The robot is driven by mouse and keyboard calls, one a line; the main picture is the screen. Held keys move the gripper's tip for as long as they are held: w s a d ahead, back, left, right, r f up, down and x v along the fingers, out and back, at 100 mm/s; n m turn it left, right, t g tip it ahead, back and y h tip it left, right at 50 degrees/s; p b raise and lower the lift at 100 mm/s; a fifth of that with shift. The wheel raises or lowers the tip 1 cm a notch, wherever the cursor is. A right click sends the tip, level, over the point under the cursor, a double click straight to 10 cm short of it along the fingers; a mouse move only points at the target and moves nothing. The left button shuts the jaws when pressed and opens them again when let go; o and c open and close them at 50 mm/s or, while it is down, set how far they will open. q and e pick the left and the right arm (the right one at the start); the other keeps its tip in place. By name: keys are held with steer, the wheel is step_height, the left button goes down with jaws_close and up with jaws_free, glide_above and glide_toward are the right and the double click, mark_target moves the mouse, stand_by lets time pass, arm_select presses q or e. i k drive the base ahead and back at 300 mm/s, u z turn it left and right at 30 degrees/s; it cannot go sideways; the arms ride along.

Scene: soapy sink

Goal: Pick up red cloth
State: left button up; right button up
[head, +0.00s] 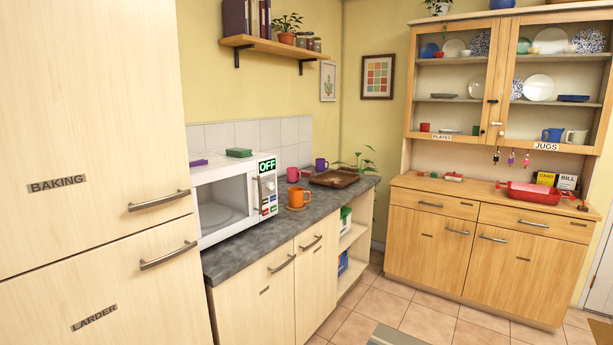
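I cannot make out a thing that is clearly a red cloth. A red item (537,193) lies on the right part of the wooden dresser's counter. It looks like a shallow tray or dish with a pinkish piece on top, and I cannot tell if any of it is cloth. A smaller red and white item (453,177) lies further left on the same counter, too small to identify. Neither of my grippers shows in the head view.
The wooden dresser (480,235) stands at the back right. A grey worktop (262,240) on the left holds a white microwave (235,198), an orange mug (296,197) and a brown tray (333,179). A tall cupboard (90,110) fills the left. Tiled floor (425,313) lies open before the dresser.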

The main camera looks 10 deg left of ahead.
mark_target(306, 174)
steer(key=z, duration=1)
steer(key=i, duration=5.3)
steer(key=u, duration=3.75)
